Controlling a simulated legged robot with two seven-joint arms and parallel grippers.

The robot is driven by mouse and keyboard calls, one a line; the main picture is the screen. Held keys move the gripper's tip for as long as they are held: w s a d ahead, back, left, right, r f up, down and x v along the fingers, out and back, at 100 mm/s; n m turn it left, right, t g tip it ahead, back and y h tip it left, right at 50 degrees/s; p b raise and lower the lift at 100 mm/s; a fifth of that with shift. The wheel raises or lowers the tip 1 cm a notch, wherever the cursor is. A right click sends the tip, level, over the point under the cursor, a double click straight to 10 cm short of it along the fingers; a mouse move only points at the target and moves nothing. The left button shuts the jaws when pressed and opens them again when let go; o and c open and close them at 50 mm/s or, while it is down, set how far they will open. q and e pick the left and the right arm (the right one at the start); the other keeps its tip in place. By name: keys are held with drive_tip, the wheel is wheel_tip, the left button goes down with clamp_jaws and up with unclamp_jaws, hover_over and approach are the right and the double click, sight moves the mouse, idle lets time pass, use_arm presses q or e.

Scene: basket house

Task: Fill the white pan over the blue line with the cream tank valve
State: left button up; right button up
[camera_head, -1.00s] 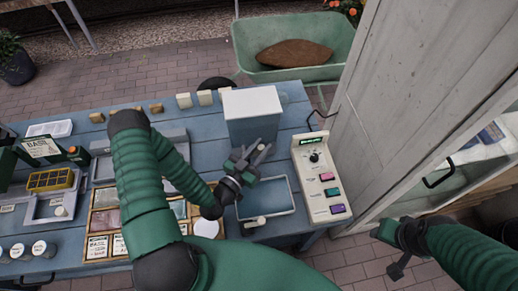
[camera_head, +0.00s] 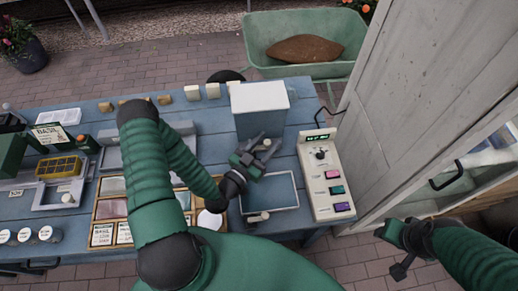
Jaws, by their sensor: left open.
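A pale tank (camera_head: 260,109) with a white top stands on the blue table. A shallow pan (camera_head: 285,191) with a white rim and blue-grey inside lies in front of it. A small cream knob (camera_head: 258,217) shows at the pan's near left edge; I cannot tell if it is the tank valve. No blue line can be made out. My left gripper (camera_head: 264,146) is open and empty, over the pan's far left side and in front of the tank. My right gripper (camera_head: 393,240) is at the lower right, away from the table; its jaws are unclear.
A cream control panel (camera_head: 326,180) with coloured buttons stands right of the pan. A wooden seed tray (camera_head: 106,209) and a yellow tray (camera_head: 58,167) are at left. Small blocks (camera_head: 192,93) line the back edge. A white door (camera_head: 420,90) and a green wheelbarrow (camera_head: 262,35) stand beyond.

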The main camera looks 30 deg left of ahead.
use_arm(q)
drive_tip(key=s+a, duration=0.2)
drive_tip(key=s, duration=1.4)
drive_tip(key=shift+f, duration=0.15)
